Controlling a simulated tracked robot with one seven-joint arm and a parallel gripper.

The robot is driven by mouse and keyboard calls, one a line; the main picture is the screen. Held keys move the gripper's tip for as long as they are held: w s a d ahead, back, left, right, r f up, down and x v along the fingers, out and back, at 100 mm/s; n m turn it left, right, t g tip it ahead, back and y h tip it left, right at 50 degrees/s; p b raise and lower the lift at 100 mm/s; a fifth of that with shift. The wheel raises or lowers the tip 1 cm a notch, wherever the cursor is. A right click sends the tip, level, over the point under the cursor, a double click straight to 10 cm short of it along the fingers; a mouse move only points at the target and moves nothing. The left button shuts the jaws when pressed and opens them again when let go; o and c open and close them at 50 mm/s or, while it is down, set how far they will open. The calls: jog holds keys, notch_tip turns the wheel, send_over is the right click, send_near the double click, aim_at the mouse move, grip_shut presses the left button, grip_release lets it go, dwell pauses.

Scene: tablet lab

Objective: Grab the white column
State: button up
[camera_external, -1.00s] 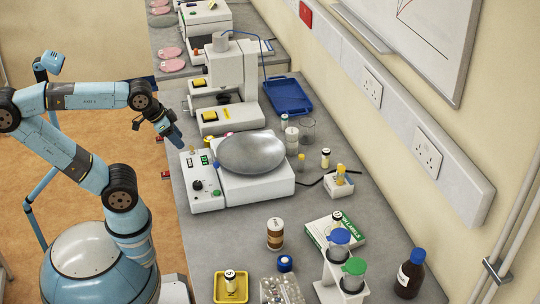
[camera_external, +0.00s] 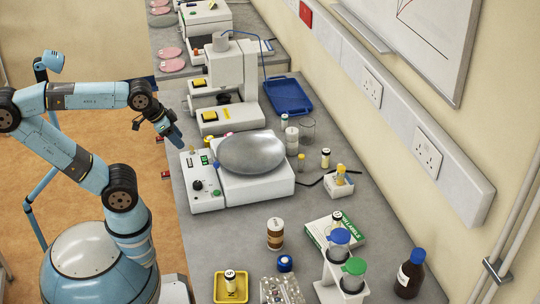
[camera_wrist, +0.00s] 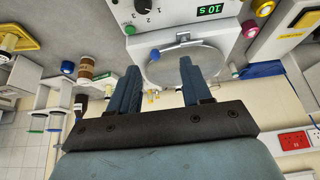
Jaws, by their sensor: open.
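Several white upright things could be the white column, and I cannot tell which is meant. A white upright body (camera_external: 237,72) rises from the bench machine behind the round-plate device. A small white cylinder (camera_external: 292,138) stands right of that machine. A white stand (camera_external: 335,270) holds two vessels with blue and green tops at the front. My gripper (camera_external: 172,138) hangs over the bench's left edge, left of the machine and just behind the round-plate device. In the wrist view its two fingers (camera_wrist: 160,70) are apart with nothing between them.
The white device with a round grey plate (camera_external: 252,152) stands mid-bench. A blue tray (camera_external: 289,96) lies behind, near the wall. A brown jar (camera_external: 275,234), a dark bottle (camera_external: 410,273) and a yellow tray (camera_external: 231,287) are at the front.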

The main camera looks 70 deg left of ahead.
jog(key=shift+o, duration=1)
jog(key=shift+w, duration=0.1)
